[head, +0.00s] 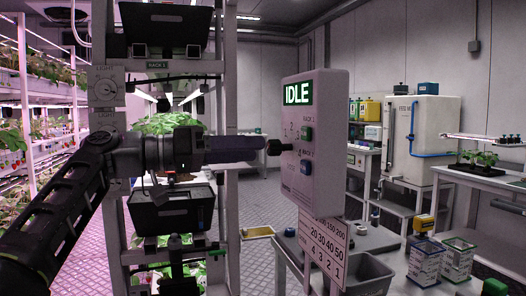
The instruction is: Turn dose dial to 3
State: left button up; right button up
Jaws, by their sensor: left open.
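The dose dial (276,147) shows as a black knob sticking out from the box's left-facing panel. Digits including 2 and 4 are printed beside it, but its pointer and setting cannot be read. My left gripper (262,146) comes in level from the left and is open, its fingers seen side-on. Its tips are at or just short of the knob; I cannot tell whether they touch it. My right gripper is not in view.
A number card (323,243) hangs below the box. A rack post (104,60) stands behind my left arm. A grey bin (367,274) and labelled boxes (425,262) stand at lower right.

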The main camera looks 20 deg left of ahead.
pick_arm(q)
jog(key=v, duration=0.3)
jog(key=shift+a, duration=0.1)
dwell(0.3)
